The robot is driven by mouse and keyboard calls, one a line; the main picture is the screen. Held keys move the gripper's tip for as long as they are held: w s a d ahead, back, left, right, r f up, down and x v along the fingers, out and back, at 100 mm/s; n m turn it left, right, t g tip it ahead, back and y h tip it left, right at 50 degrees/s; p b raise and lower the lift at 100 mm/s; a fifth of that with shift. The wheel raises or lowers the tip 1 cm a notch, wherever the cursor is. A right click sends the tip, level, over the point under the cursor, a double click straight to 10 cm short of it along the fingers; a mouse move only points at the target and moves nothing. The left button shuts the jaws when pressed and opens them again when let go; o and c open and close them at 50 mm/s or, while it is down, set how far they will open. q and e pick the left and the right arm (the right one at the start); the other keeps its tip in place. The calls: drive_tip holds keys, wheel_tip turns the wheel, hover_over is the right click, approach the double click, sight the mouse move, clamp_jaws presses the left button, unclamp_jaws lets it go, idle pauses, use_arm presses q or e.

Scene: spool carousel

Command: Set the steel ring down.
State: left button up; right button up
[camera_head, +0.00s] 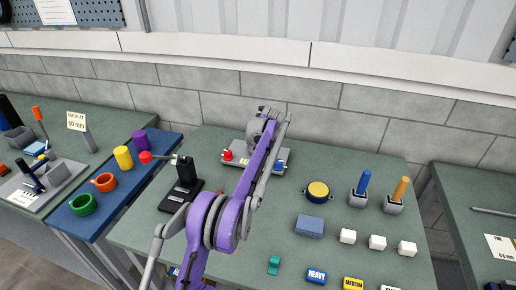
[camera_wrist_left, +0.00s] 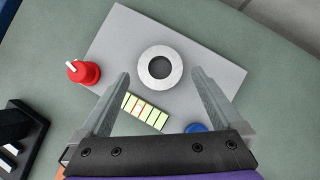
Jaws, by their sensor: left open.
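The steel ring (camera_wrist_left: 160,68), pale grey with a dark round centre, shows in the left wrist view on a flat grey plate (camera_wrist_left: 120,30). My left gripper (camera_wrist_left: 160,76) is open, with one finger on each side of the ring and a visible gap to both. I cannot tell the height of the fingertips above the plate. In the head view my left gripper (camera_head: 268,116) is over the grey plate (camera_head: 236,147) at the back of the green table, and the arm hides the ring. My right gripper is not in view.
The plate carries a red knob (camera_wrist_left: 83,72), a striped yellow-green strip (camera_wrist_left: 144,111) and a blue button (camera_wrist_left: 196,128). A black stand (camera_head: 186,178) with a red tip is left of it. A yellow-topped round item (camera_head: 318,191), blue block (camera_head: 310,226) and white cubes (camera_head: 348,236) lie right.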

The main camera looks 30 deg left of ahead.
use_arm(q)
drive_tip(key=s+d+r+n+h, duration=0.1)
drive_tip(key=s+d+r+n, duration=0.8)
drive_tip(key=s+d, duration=0.35)
drive_tip(key=s+d+f+n+h, duration=0.1)
drive_tip(key=s+d+f+n, duration=0.3)
drive_tip(key=s, duration=0.7)
drive_tip(key=s+d+f+n+h, duration=0.1)
drive_tip(key=s+d+f+n, duration=0.3)
drive_tip(key=s+n, duration=0.3)
drive_tip(key=s+d+f+n+t+h, duration=0.1)
drive_tip(key=s+d+f+n, duration=0.3)
drive_tip(key=s, duration=1)
drive_tip(key=shift+s+n+h, duration=0.35)
drive_tip(key=shift+n+h, duration=0.05)
drive_tip(key=shift+n, duration=0.6)
drive_tip(key=shift+s+d+f+n, duration=0.2)
drive_tip(key=shift+s+f+n, duration=0.05)
drive_tip(key=shift+f+n, duration=0.05)
